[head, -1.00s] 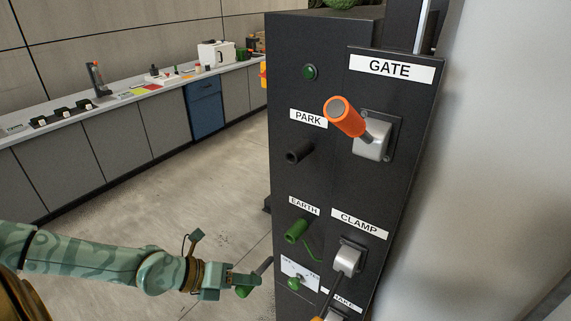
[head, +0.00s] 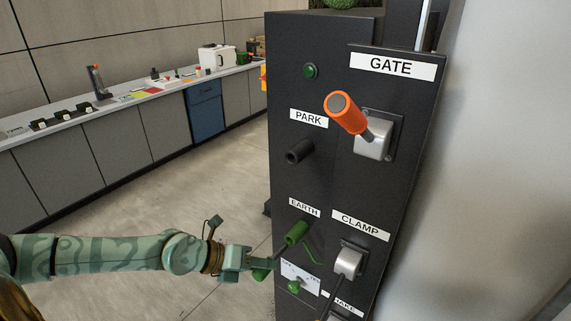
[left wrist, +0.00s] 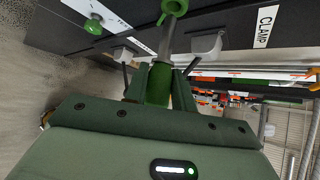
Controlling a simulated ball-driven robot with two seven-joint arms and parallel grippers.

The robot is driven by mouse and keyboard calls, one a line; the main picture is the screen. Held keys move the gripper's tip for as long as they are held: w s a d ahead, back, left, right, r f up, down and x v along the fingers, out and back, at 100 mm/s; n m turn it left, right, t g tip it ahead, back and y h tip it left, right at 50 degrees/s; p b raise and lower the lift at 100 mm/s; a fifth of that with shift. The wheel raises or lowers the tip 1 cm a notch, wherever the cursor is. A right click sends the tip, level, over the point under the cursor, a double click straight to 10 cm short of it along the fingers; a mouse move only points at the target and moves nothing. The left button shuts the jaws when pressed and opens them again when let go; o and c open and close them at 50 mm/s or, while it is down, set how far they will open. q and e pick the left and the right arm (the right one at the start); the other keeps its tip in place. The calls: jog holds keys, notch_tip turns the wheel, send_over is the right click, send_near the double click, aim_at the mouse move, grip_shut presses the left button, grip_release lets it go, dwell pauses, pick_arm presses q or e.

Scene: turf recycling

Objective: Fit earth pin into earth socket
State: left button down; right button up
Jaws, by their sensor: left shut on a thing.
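The earth pin has a green handle (left wrist: 158,86) and a grey metal shaft. My left gripper (head: 260,264) is shut on the handle, which shows between both fingers in the left wrist view. The shaft points up and right toward the earth socket (head: 297,233), a green tube under the EARTH label on the black panel. In the left wrist view the shaft's tip is at or very near the socket's green ring (left wrist: 175,6). I cannot tell whether the tip has entered it. My right gripper is not in view.
Below the socket is a green knob (head: 294,286) on a white plate. The CLAMP lever (head: 348,263) is close on the right. Above are the black PARK socket (head: 299,151) and the orange GATE handle (head: 345,112). A long counter (head: 130,108) stands at the left; the floor between is clear.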

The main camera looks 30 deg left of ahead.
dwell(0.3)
pick_arm(q)
jog(key=shift+p, duration=0.3)
jog(key=shift+r, duration=0.1)
dwell(0.4)
jog(key=shift+p, duration=0.35)
jog(key=shift+p, duration=0.6)
dwell(0.7)
jog(key=shift+w+d+b, duration=0.15)
jog(key=shift+w+b, duration=0.1)
jog(key=shift+w, duration=1.55)
jog(key=shift+w+d+b, duration=0.15)
jog(key=shift+w+b, duration=0.05)
jog(key=shift+w, duration=1.55)
jog(key=c, duration=1.1)
grip_release()
jog(key=shift+s+a, duration=0.1)
